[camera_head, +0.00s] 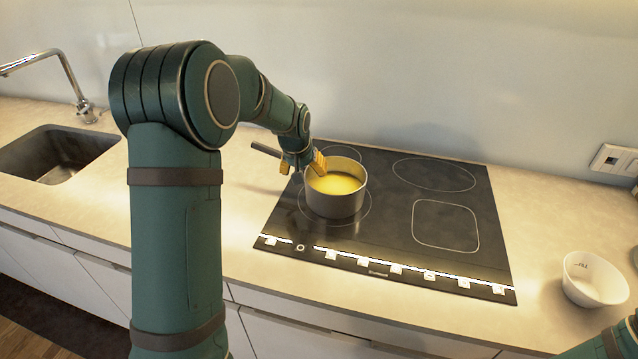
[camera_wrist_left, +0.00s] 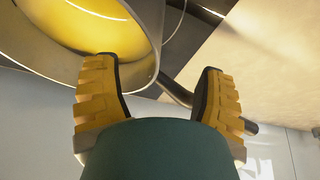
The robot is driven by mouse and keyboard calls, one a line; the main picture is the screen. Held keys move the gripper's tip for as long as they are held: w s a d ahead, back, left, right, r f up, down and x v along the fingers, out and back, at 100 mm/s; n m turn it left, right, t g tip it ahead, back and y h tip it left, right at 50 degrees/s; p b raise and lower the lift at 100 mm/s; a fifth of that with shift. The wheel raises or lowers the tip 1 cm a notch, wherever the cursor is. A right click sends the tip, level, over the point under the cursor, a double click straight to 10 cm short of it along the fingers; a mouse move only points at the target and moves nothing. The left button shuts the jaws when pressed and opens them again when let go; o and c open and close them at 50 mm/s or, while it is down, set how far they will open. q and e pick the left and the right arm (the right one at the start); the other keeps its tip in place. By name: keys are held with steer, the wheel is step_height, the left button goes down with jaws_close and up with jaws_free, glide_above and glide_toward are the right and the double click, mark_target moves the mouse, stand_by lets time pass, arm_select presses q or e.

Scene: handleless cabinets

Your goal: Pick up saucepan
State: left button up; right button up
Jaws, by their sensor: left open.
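The saucepan (camera_head: 347,204) is a round metal pot with yellow contents, upright on the left part of the black cooktop. Its dark handle (camera_head: 265,149) points to the back left. My left gripper (camera_head: 303,164) is open at the pan's handle side, its yellow fingers close to the rim. In the left wrist view the saucepan (camera_wrist_left: 150,62) fills the upper left, and the handle (camera_wrist_left: 174,91) runs through the gap between the open fingers of my left gripper (camera_wrist_left: 158,63). I cannot tell whether a finger touches the pan. My right gripper is out of view.
The cooktop (camera_head: 400,235) is clear right of the pan. A white bowl (camera_head: 594,280) stands on the counter (camera_head: 375,310) at the right. A sink (camera_head: 55,150) with a faucet (camera_head: 75,85) is at the left. A wall socket (camera_head: 614,160) is at the back right.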

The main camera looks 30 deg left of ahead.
arm_select(q)
steer(key=x, duration=0.3)
steer(key=shift+f, duration=0.15)
steer(key=shift+c, duration=1.4)
jaws_close()
steer(key=shift+w, duration=0.1)
steer(key=shift+r, duration=0.35)
step_height(320, 180, up, 9)
steer(key=p, duration=0.1)
steer(key=shift+p, duration=0.35)
